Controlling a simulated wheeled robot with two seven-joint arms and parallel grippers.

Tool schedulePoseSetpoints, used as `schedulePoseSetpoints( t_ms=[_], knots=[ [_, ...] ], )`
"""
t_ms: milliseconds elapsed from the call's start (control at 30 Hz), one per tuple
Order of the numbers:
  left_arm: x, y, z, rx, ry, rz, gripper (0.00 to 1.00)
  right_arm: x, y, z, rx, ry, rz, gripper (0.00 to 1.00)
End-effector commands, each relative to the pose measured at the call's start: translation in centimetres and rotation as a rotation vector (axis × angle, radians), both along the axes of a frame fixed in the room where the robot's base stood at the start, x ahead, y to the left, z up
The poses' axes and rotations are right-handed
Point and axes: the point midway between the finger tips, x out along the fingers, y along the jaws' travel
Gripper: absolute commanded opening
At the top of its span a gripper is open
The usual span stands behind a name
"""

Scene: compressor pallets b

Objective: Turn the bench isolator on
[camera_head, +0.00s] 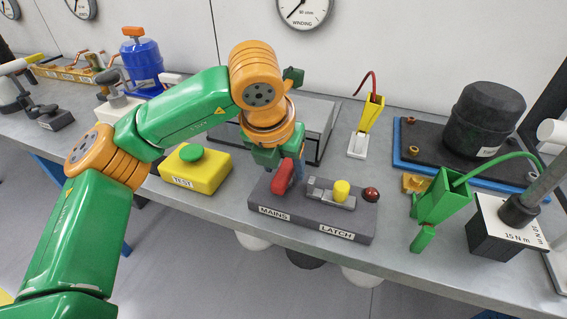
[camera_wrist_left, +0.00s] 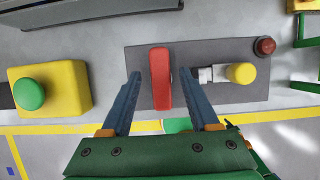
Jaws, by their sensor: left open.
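The bench isolator is a red handle (camera_head: 283,179) on the left end of a dark grey box (camera_head: 327,216), above the label MAINS. In the left wrist view the red handle (camera_wrist_left: 160,80) lies across the box's length. My left gripper (camera_head: 289,170) is over that end of the box and partly hides the handle in the head view. In the left wrist view my left gripper (camera_wrist_left: 162,74) is open, with one blue finger on each side of the handle and a visible gap on both sides. My right gripper is not in view.
The same box carries a yellow knob (camera_head: 342,190) near the label LATCH and a dark red button (camera_head: 371,194). A yellow TEST box with a green button (camera_head: 191,153) stands to the left. A green holder (camera_head: 441,199) and a 15 N m block (camera_head: 500,232) stand to the right.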

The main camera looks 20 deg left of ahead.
Motion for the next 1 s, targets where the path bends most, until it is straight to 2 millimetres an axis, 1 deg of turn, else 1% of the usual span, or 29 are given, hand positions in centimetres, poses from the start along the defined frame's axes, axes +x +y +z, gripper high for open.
schedulePoseSetpoints(
  t_ms=[67, 100, 167, 200, 267, 300, 333, 667, 867, 1000],
  knots=[
    [-0.01, -0.01, 0.02, -0.001, 0.0, 0.0, 0.61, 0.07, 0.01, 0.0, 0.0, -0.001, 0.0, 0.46],
    [-0.01, -0.02, 0.02, -0.001, 0.0, -0.001, 0.59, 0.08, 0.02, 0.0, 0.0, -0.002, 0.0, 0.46],
    [-0.01, -0.02, 0.03, -0.001, 0.0, -0.001, 0.42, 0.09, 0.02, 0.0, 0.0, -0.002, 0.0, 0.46],
    [-0.01, -0.03, 0.03, -0.001, 0.0, -0.001, 0.32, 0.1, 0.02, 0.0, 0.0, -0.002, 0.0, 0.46],
    [-0.02, -0.03, 0.04, -0.001, 0.0, -0.001, 0.15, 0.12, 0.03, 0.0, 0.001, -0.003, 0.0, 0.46],
    [-0.02, -0.04, 0.04, -0.001, 0.0, -0.001, 0.05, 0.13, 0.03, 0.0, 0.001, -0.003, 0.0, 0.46],
    [-0.02, -0.04, 0.04, -0.001, 0.0, -0.001, 0.0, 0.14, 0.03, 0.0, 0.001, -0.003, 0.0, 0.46],
    [0.0, 0.0, 0.01, -0.002, -0.001, -0.029, 0.0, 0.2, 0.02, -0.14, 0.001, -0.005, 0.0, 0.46],
    [0.03, 0.06, -0.06, -0.003, -0.001, -0.131, 0.0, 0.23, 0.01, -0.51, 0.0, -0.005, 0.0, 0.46],
    [0.04, 0.15, -0.02, -0.004, -0.002, -0.247, 0.0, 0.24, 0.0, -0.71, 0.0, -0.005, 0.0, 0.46]
  ],
)
